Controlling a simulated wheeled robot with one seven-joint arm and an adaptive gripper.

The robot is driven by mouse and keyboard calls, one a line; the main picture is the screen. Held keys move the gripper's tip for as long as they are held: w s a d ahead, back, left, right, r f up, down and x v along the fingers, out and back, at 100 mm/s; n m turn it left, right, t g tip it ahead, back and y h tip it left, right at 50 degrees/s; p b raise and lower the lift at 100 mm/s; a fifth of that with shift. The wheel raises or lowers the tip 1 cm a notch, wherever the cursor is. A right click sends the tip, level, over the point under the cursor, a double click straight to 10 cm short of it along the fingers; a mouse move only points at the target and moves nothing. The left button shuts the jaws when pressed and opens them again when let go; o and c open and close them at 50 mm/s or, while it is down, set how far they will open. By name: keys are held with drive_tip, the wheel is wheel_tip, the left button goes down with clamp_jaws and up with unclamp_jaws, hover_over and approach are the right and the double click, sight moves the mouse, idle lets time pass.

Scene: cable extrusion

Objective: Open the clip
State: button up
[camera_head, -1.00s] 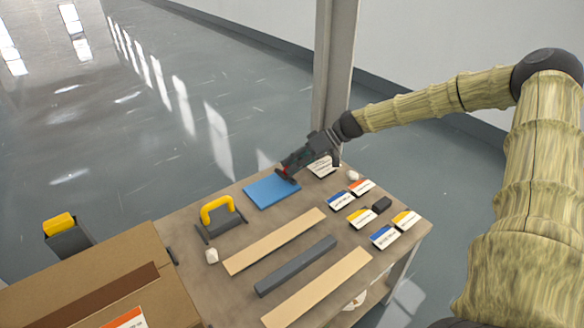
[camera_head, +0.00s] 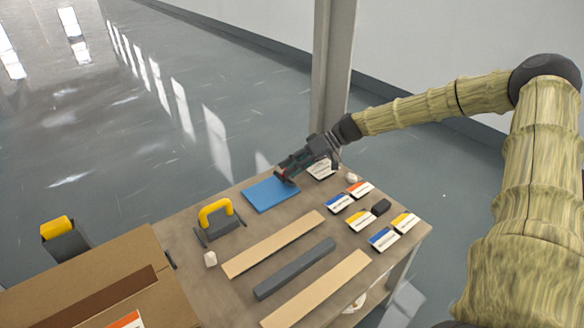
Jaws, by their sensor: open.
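The likely clip is a dark grey block with a yellow curved handle (camera_head: 216,212), standing on the left part of the table. The handle arches up over the block, and I cannot tell whether it is latched. My gripper (camera_head: 284,177) reaches in from the right and hangs over the far edge of a blue mat (camera_head: 271,194). It is open, dark and small in view, to the right of the clip and apart from it. I see nothing between its fingers. A second block with a yellow top (camera_head: 58,230) stands off the table at the far left.
Two pale wooden strips (camera_head: 275,243) and a dark grey bar (camera_head: 295,268) lie across the table (camera_head: 208,282). Several labelled boxes (camera_head: 384,239) and a small black block (camera_head: 381,206) lie at right. A cardboard box (camera_head: 95,285) is at lower left. A post (camera_head: 331,75) rises behind.

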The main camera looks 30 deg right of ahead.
drive_tip(key=v, duration=1.2)
idle(0.4)
